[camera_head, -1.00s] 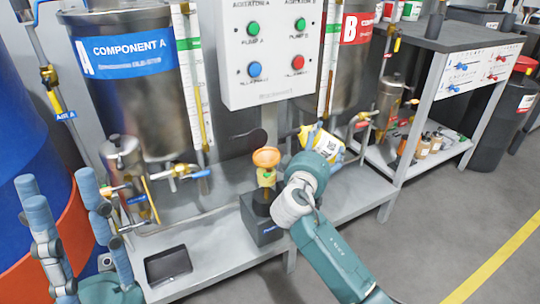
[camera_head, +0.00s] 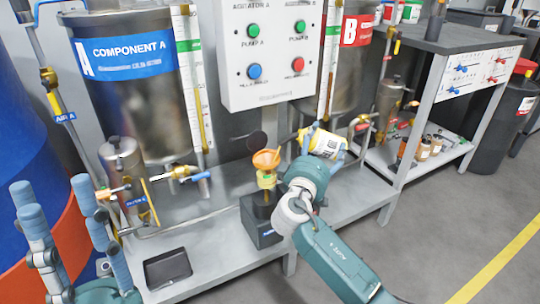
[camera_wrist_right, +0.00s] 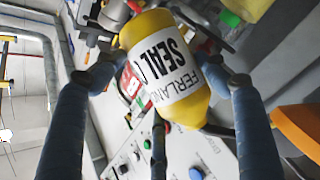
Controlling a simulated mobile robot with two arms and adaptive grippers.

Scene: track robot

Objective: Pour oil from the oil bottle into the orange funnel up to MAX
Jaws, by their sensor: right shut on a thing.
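The oil bottle (camera_head: 325,143), yellow with a white label, is tipped nearly onto its side in the head view. Its dark spout points left toward the orange funnel (camera_head: 266,159). My right gripper (camera_head: 335,162) is shut on the bottle; its blue fingers flank the bottle in the right wrist view (camera_wrist_right: 166,72). The funnel sits on a yellow fitting above a dark stand (camera_head: 263,224); its edge also shows in the right wrist view (camera_wrist_right: 300,132). No oil stream or MAX mark can be made out. My left gripper (camera_head: 57,215) is open and empty at the left.
A grey bench (camera_head: 210,240) carries the stand and a black tray (camera_head: 167,268). The Component A tank (camera_head: 130,90) stands behind, and a control box (camera_head: 272,55) with coloured buttons hangs above the funnel. Small bottles (camera_head: 428,148) stand on a shelf at the right.

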